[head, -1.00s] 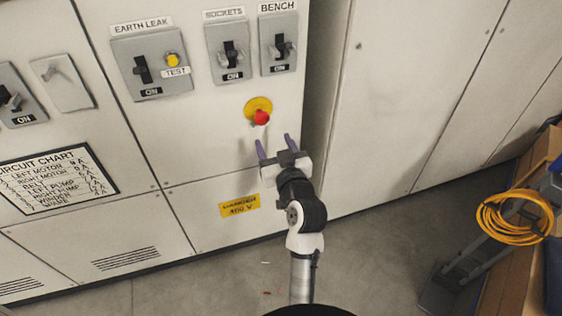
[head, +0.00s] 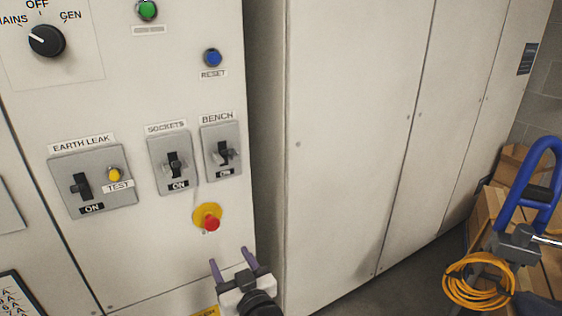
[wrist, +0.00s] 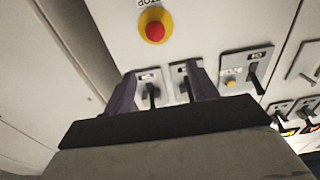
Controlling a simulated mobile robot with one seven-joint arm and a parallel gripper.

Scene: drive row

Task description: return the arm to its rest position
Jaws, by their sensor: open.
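My gripper (head: 234,267) is open and empty at the bottom of the head view. Its two purple fingers stand apart, just below the red stop button (head: 211,222) on its yellow plate. The fingers also show in the wrist view (wrist: 162,95), with the red button (wrist: 155,31) beyond them. I see no contact with the panel, though the exact gap cannot be told. Most of my arm is below the head picture's edge.
The panel carries the EARTH LEAK switch (head: 82,187), SOCKETS switch (head: 174,164), BENCH switch (head: 225,153), blue RESET button (head: 212,57) and black selector knob (head: 46,40). Plain cabinet doors (head: 350,130) stand to the right. An orange cable coil (head: 478,282) and blue-handled cart (head: 540,185) are at far right.

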